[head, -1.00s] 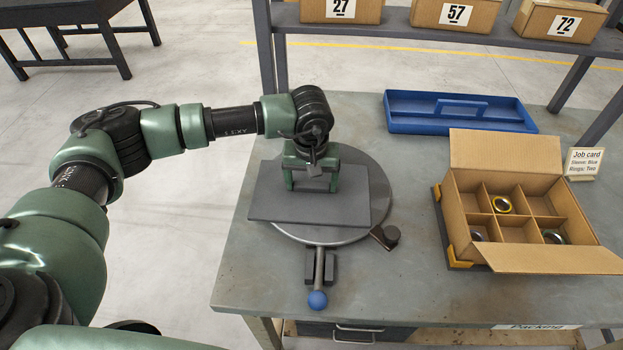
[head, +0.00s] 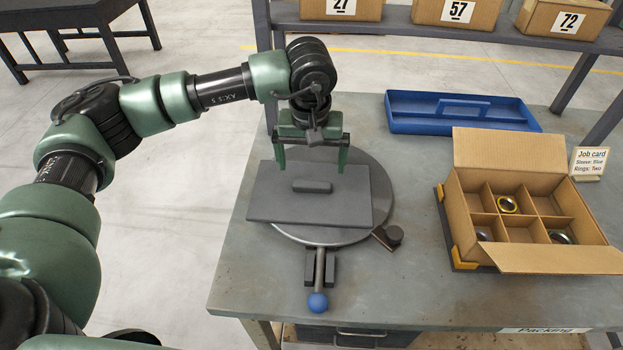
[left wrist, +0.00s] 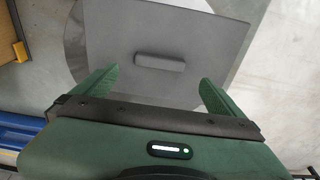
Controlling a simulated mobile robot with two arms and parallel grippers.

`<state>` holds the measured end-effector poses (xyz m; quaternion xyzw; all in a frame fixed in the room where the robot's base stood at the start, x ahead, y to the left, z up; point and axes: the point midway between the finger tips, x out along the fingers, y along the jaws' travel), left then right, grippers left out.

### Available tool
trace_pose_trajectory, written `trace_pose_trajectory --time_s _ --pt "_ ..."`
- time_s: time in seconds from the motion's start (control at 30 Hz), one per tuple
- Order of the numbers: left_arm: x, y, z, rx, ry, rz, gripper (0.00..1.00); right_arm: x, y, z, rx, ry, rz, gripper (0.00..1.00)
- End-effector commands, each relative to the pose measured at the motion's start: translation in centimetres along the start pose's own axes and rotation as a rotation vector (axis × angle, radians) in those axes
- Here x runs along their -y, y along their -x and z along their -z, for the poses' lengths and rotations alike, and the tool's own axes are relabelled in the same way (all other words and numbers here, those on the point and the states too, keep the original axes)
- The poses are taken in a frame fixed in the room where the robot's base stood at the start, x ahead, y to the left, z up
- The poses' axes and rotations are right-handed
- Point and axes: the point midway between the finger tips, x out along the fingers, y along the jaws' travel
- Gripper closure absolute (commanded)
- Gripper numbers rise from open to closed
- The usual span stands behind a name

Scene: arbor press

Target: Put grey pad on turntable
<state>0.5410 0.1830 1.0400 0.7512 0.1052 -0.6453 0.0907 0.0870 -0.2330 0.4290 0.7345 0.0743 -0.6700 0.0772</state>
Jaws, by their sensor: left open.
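The grey pad (head: 330,208) is a flat rectangular plate with a raised handle (head: 312,186) on top. It lies on the round turntable (head: 382,193), covering much of it, with its left side reaching past the disc's edge. My left gripper (head: 312,168) is open and empty, just above and behind the handle. In the left wrist view the pad (left wrist: 205,35) and its handle (left wrist: 160,61) lie beyond the open fingers (left wrist: 160,88), apart from them. A lever with a blue ball knob (head: 318,302) sticks out at the turntable's front. My right gripper is not in view.
An open cardboard box (head: 522,258) with dividers and several rings stands at the right in a corner-blocked base. A blue tray (head: 425,125) lies behind, a job card (head: 588,162) at the right. A shelf (head: 400,35) with numbered boxes spans the back.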

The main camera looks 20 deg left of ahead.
Motion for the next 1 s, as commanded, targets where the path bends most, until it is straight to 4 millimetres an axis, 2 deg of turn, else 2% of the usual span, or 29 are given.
trace_pose_trajectory --time_s 0.13,0.3,1.0 --pt "-0.1 2.5 0.1 -0.003 0.001 -0.002 0.0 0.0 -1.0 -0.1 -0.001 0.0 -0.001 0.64" --pt "0.0 4.1 0.0 0.0 0.001 0.001 0.0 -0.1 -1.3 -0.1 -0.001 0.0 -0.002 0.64" --pt "0.0 4.4 0.0 0.001 0.001 0.001 0.0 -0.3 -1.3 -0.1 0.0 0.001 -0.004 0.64"
